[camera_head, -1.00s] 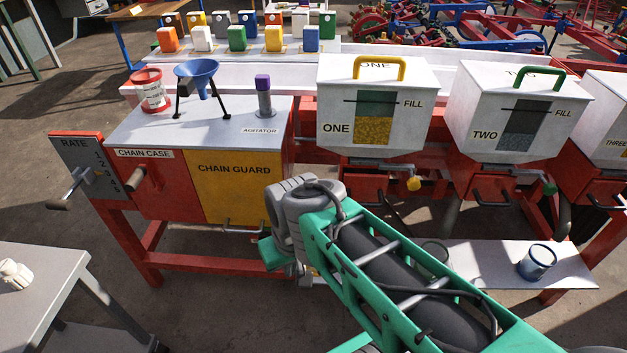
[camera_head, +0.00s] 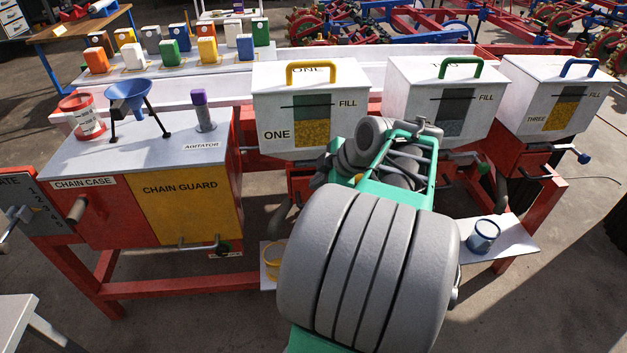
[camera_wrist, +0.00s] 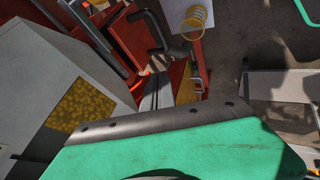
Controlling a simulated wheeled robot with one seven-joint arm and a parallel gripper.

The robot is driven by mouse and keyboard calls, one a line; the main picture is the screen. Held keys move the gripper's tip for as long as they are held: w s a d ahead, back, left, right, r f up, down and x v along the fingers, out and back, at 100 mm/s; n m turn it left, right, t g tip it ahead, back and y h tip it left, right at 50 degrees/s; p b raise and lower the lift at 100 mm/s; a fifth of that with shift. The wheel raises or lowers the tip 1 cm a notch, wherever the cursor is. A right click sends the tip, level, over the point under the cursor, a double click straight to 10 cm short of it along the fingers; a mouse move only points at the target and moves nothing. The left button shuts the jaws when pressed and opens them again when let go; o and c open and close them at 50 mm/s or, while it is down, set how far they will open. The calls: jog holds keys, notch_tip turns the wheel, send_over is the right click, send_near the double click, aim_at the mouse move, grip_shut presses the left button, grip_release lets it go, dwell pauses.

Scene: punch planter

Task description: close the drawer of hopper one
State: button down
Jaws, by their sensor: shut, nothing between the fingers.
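Hopper one (camera_head: 290,124) is a white bin with a yellow handle and a window part-filled with yellow grain. Its window also shows at the left of the wrist view (camera_wrist: 80,105). Red metalwork (camera_head: 299,182) shows under the hopper, but my arm covers most of the front there, and I cannot tell how far the drawer stands out. A dark bent handle (camera_wrist: 150,32) shows beside red parts in the wrist view. My gripper (camera_wrist: 156,92) is shut and empty, near the red parts beside the hopper. Its green and grey housing covers much of the wrist view.
Hopper two (camera_head: 440,108) and hopper three (camera_head: 553,105) stand to the right. A yellow cup (camera_head: 272,262) and a blue cup (camera_head: 484,236) stand on the low shelf (camera_head: 512,244). The yellow chain guard (camera_head: 190,210) is at the left.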

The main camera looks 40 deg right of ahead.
aim_at(302, 179)
jog(key=w+f, duration=0.2)
jog(key=w+f+b, duration=0.1)
jog(key=w+f, duration=0.1)
jog(key=w+d+f+b, duration=0.1)
jog(key=w+f, duration=0.1)
jog(key=w, duration=0.1)
jog(key=shift+d+f, duration=0.1)
jog(key=shift+f, duration=0.15)
jog(key=shift+w+d+r, duration=0.1)
jog(key=shift+w+d, duration=0.25)
jog(key=shift+w, duration=0.1)
jog(key=shift+w+d, duration=0.75)
jog(key=shift+w, duration=0.35)
jog(key=shift+r, duration=0.1)
